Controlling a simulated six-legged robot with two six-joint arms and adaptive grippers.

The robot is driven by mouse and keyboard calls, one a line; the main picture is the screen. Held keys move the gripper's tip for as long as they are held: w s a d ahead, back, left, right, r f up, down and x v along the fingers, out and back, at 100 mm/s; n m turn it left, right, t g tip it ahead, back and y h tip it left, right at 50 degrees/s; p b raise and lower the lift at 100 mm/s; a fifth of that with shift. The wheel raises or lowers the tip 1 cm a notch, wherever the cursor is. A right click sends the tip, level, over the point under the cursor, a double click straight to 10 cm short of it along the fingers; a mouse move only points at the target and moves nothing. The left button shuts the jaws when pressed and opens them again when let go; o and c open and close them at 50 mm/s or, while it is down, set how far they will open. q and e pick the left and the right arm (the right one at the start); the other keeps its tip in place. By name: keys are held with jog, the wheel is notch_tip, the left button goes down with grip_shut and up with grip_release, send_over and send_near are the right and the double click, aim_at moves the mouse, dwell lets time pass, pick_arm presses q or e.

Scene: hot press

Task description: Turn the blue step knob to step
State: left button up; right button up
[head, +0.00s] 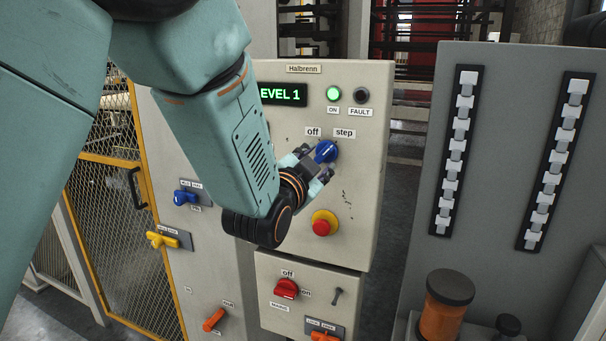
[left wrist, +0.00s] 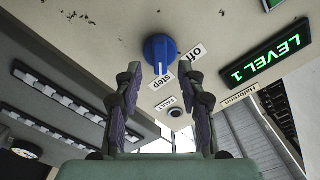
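The blue step knob (head: 326,151) is on the front of the light grey control panel (head: 360,200), below the "off" (head: 313,132) and "step" (head: 344,133) labels. In the left wrist view, the knob (left wrist: 160,48) has a white pointer line directed towards the "step" label (left wrist: 162,81). My left gripper (head: 314,164) is open just in front of the knob. In the left wrist view, its two fingers (left wrist: 162,74) stand apart on either side of the knob's line, with nothing between them. No clear contact with the knob shows. My right gripper is in neither view.
A red and yellow stop button (head: 323,223) is below the knob. A green-lit lamp (head: 333,94) and a "LEVEL 1" display (head: 283,95) are above. A red switch (head: 286,288) is on the lower box. A grey cabinet (head: 420,200) stands to the right.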

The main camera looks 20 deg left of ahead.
pick_arm(q)
jog(key=s, duration=0.9)
jog(key=shift+a, duration=0.15)
